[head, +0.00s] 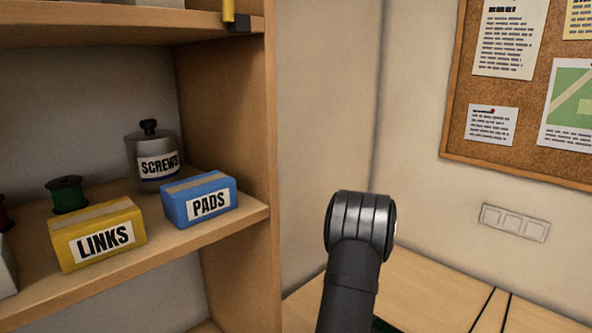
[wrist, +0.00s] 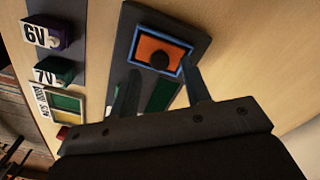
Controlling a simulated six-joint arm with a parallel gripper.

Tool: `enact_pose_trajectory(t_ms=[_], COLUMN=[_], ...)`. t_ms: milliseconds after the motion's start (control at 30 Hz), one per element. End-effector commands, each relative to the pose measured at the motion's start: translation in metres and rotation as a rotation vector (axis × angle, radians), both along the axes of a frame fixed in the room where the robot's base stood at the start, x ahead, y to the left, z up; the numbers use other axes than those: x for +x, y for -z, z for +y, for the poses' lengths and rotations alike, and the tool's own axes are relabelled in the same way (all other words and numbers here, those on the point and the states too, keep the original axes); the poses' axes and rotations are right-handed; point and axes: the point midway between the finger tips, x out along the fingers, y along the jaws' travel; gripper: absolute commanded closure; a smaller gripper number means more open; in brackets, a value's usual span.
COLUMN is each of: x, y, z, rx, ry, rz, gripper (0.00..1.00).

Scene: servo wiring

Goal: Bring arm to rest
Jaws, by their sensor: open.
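In the wrist view my gripper (wrist: 160,74) is open, with its two dark fingers apart and nothing seen between them. Beyond the fingers is a dark board (wrist: 194,32) on a wooden surface. It carries an orange square (wrist: 148,45) with a blue frame and a round black part in its middle. A green patch on the board shows between the fingers. I cannot tell the distance from the fingertips to the board. In the head view only a dark upper part of my arm shows, and the gripper is out of sight.
In the wrist view a purple block labelled 6V (wrist: 56,34) and a green block labelled 7V (wrist: 55,73) sit at the left. In the head view a wooden shelf (head: 130,275) holds a LINKS box (head: 97,234), a PADS box (head: 199,199) and a SCREWS jar (head: 152,158). Dark lines cross the tabletop (head: 430,290).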

Motion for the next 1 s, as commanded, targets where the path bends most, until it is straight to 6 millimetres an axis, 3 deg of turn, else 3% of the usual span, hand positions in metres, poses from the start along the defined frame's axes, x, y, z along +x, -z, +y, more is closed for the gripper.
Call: enact_pose_trajectory(t_ms=[467, 1000], x=[-0.001, -0.002], y=[-0.097, 0.016], z=[0.0, 0.001], rx=[0.0, 0.002], ry=[0.0, 0.0], rz=[-0.001, 0.008], gripper=[0.57, 0.57])
